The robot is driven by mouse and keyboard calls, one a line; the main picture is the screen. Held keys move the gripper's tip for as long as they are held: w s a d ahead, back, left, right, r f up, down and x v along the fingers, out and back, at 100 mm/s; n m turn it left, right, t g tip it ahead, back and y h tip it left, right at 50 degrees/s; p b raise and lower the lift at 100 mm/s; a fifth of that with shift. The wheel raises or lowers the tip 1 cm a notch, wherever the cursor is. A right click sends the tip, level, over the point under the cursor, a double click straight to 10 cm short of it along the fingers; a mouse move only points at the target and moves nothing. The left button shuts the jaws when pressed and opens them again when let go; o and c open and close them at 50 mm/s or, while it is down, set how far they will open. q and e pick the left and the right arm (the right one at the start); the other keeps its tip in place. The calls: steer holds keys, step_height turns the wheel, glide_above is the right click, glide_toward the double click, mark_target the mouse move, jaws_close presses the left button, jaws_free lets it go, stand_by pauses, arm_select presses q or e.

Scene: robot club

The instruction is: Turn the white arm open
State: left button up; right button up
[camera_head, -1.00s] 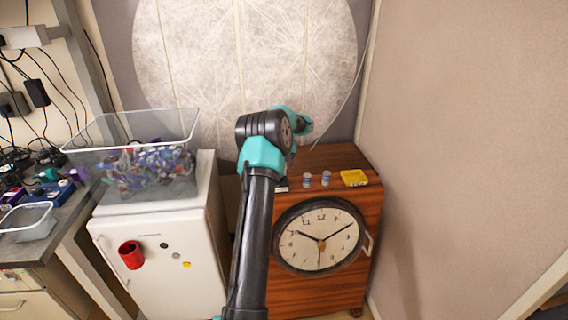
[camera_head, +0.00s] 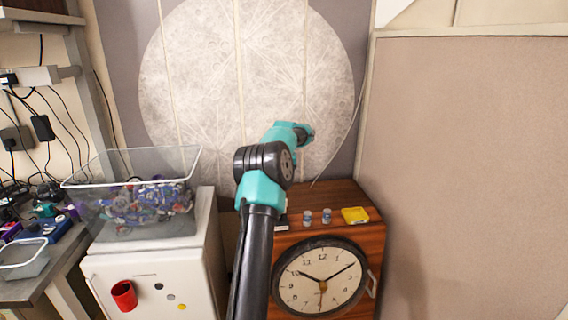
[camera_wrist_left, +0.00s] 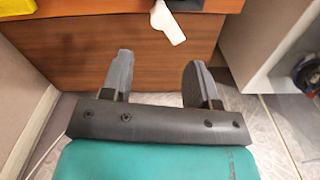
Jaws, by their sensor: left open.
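A white arm-like piece (camera_wrist_left: 168,24) sticks out at the top edge of a wooden front in the left wrist view. In the head view a white handle (camera_head: 371,284) sits at the right side of the clock cabinet (camera_head: 372,232); I cannot tell whether it is the same piece. My left gripper (camera_wrist_left: 158,72) is open and empty, its two dark fingers spread below the white piece and apart from it. In the head view my left arm rises in front of the cabinet, and its fingers cannot be made out. My right gripper is not in view.
A round clock (camera_head: 319,277) is on the cabinet front. Small jars (camera_head: 326,216) and a yellow tray (camera_head: 355,215) stand on top. A white fridge (camera_head: 145,270) at left carries a clear bin (camera_head: 170,165). A plain panel (camera_head: 470,170) closes the right side.

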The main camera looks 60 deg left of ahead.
arm_select(q)
step_height(320, 180, up, 6)
stand_by(0.6)
